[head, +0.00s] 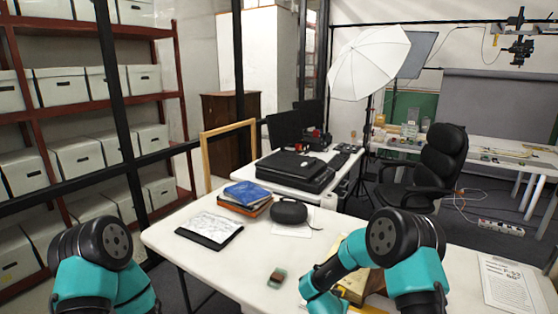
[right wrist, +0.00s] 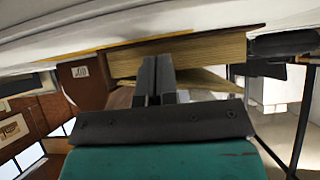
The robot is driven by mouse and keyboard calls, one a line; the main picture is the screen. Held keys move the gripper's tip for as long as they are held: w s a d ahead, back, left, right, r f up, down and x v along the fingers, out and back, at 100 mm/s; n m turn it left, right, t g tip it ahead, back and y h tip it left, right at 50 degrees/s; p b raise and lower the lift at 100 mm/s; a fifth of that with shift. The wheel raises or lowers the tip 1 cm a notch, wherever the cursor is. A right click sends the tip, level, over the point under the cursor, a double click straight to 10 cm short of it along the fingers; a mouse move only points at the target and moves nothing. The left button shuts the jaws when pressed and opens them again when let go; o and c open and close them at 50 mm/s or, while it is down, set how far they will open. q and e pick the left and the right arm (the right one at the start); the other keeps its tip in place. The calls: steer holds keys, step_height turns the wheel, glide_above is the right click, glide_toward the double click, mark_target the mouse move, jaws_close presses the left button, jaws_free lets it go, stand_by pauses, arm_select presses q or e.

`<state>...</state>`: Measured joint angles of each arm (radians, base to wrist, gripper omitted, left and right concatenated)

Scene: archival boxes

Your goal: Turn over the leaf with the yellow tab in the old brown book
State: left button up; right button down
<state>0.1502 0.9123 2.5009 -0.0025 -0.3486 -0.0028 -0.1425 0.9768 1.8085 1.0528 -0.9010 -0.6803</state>
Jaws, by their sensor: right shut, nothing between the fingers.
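The old book (head: 352,288) lies on the near part of the white table in the head view, mostly hidden behind my right arm. Only some yellowish edge shows there. In the right wrist view, its tan page block (right wrist: 215,48) crosses the top middle, seen edge-on and close. A thin yellow strip (right wrist: 150,39) shows along it; I cannot tell whether this is the tab. My right gripper (right wrist: 155,62) is shut and empty, its fingertips right by the page edges. Whether they touch is unclear. My left arm shows at the lower left of the head view, but its gripper is out of sight.
A small greenish-brown object (head: 277,278) lies left of my right arm. Farther back are a tablet-like sheet (head: 209,230), stacked books (head: 246,197) and a black case (head: 289,211). A printed page (head: 508,283) lies at the right.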

steer(key=shift+w+a+r, duration=0.1)
steer(key=shift+r, duration=0.65)
steer(key=shift+r, duration=0.65)
steer(key=shift+r, duration=0.8)
steer(key=shift+s+d+r, duration=0.25)
steer(key=shift+d+r, duration=0.1)
steer(key=shift+r, duration=0.45)
